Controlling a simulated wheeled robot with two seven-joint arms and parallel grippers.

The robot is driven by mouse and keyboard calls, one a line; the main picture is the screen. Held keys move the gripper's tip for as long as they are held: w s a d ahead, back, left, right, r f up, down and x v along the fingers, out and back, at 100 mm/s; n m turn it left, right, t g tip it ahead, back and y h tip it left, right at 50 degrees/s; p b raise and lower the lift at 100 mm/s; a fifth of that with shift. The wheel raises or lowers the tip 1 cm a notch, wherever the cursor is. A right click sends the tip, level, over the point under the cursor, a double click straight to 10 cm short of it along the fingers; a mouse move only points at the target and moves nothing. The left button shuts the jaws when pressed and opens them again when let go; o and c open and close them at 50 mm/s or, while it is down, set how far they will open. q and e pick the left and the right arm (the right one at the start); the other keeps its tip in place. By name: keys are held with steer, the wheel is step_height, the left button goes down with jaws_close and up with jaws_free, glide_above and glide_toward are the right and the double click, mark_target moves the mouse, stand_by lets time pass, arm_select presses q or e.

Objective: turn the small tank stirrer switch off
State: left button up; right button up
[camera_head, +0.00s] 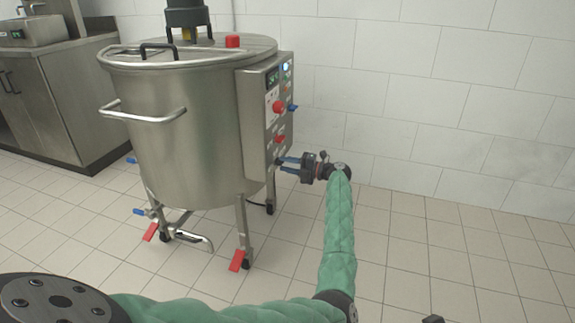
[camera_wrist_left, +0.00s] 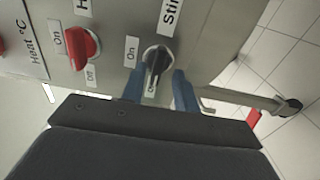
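The small tank (camera_head: 190,110) is a steel vessel on legs with a control panel (camera_head: 255,125) on its right side. In the left wrist view the stirrer switch (camera_wrist_left: 156,60) is a black rotary knob under a partly cut "Sti" label. An "On" label is to its left, and a mostly covered label is below it. My left gripper (camera_head: 285,161) is at the low part of the panel. Its two blue fingers (camera_wrist_left: 160,88) are apart, one on each side of the knob's lower part, with gaps showing. Contact cannot be told.
A red heat knob (camera_wrist_left: 82,46) with On and Off labels sits left of the stirrer switch. Red knobs (camera_head: 279,107) are higher on the panel. A steel cabinet (camera_head: 50,100) stands at left. Tiled floor (camera_head: 440,260) is clear on the right, before a white wall (camera_head: 440,100).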

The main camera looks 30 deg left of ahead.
arm_select(q)
steer(key=shift+r, duration=0.15)
steer(key=p+v, duration=0.1)
steer(key=v, duration=0.6)
steer(key=shift+d, duration=0.35)
steer(key=shift+w, duration=0.1)
